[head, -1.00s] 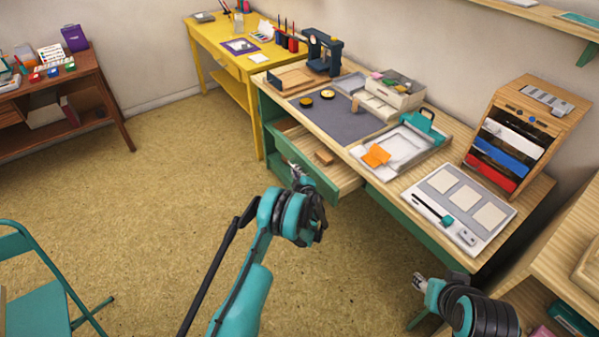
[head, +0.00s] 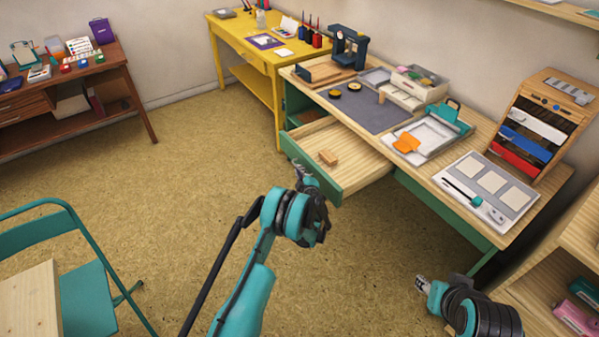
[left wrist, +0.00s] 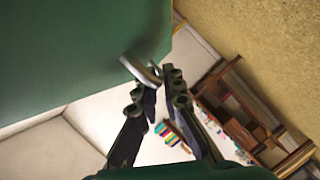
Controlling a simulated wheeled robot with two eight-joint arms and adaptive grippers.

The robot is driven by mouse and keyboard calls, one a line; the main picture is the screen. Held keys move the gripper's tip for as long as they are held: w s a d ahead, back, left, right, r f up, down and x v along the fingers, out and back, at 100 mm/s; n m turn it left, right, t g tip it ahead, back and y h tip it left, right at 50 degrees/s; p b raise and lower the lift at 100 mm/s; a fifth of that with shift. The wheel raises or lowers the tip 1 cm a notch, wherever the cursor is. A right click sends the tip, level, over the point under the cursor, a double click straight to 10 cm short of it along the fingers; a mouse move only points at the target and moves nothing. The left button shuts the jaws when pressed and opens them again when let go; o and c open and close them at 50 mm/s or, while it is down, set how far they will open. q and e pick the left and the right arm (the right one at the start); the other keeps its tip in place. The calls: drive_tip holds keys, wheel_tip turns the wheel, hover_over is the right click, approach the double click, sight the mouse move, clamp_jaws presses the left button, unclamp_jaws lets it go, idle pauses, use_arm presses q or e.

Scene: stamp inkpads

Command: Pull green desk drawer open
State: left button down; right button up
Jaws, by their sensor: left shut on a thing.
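The green desk (head: 440,205) has its drawer pulled well out, with a green front (head: 312,180) and a pale wooden inside (head: 345,140). My left gripper (head: 302,173) is at the drawer front. In the left wrist view, the metal handle (left wrist: 140,72) stands off the green front at the fingertips of my left gripper (left wrist: 160,85), which is shut on it. In the head view the handle is mostly hidden by the gripper. My right gripper (head: 422,284) is low at the right, away from the drawer; its finger opening is unclear.
The desktop holds a dark mat (head: 368,108), a clear tray (head: 428,135) and a stamp pad board (head: 487,185). A wooden shelf (head: 590,240) stands close at the right. A teal chair (head: 85,290) is at the lower left. The floor (head: 190,200) between is clear.

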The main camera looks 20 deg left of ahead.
use_arm(q)
drive_tip(key=c, duration=1.6)
unclamp_jaws()
drive_tip(key=shift+c, duration=0.2)
drive_tip(key=shift+s+d, duration=0.1)
drive_tip(key=v, duration=0.7)
drive_tip(key=shift+s+d+r, duration=0.1)
